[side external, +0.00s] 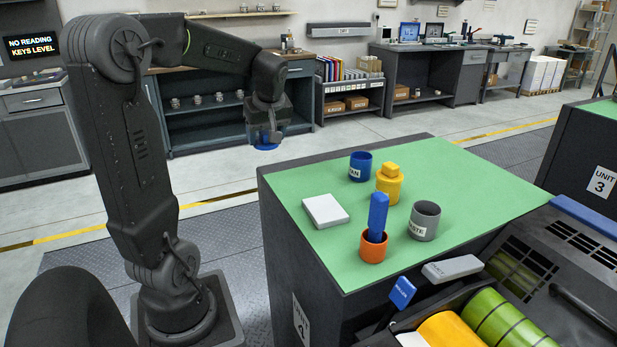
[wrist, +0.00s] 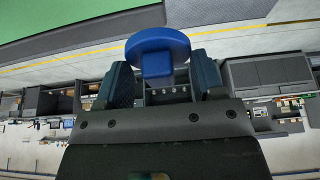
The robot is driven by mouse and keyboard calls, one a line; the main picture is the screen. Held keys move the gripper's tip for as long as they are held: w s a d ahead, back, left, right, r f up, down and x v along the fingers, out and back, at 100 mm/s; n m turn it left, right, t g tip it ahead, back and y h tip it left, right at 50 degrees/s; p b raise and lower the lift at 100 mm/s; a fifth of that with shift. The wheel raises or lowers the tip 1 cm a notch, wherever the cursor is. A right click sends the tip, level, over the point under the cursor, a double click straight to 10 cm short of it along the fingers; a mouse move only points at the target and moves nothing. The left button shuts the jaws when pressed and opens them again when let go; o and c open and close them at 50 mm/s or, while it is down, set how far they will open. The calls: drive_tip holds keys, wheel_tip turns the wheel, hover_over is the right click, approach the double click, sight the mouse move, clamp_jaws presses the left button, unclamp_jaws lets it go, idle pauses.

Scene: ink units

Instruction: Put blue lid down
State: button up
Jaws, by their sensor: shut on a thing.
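A round blue lid with a square knob (wrist: 158,42) is in my gripper (wrist: 165,85), which is shut on the knob in the wrist view. In the side external view my gripper (side external: 268,132) hangs in the air to the left of the green-topped table (side external: 300,180), with the blue lid (side external: 265,145) at its lower end. On the table stand a blue labelled pot (side external: 360,167) without a lid and a yellow pot (side external: 391,188) with a yellow lid (side external: 390,169) on it.
A white square block (side external: 325,211) lies at the table's left. An orange cup (side external: 373,249) holds an upright blue stick (side external: 377,216). A grey labelled cup (side external: 424,221) stands to its right. A dark machine with yellow and green rollers (side external: 505,318) borders the table's front right.

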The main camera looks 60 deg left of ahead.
hover_over(307, 180)
drive_tip(key=d, duration=0.1)
wheel_tip(307, 180, down, 6)
drive_tip(key=shift+f, duration=2.05)
drive_tip(key=shift+f, duration=0.15)
